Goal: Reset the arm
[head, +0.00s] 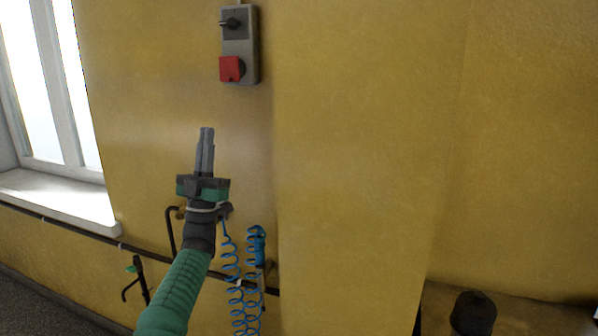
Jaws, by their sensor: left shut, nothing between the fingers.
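My left arm comes up from the bottom, green with a dark wrist. My left gripper (206,138) points upward in front of the yellow wall (360,130). Its two grey fingers are together with nothing between them. It appears below a grey switch box (239,45) with a dark rotary knob and a red switch (230,68), apart from it in the picture. My right gripper is not in view.
A window (45,85) with a white sill (60,200) is at the left. A dark pipe (75,234) runs along the wall. Blue coiled hoses (248,290) hang beside my left wrist. A dark round object (473,313) stands at the lower right.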

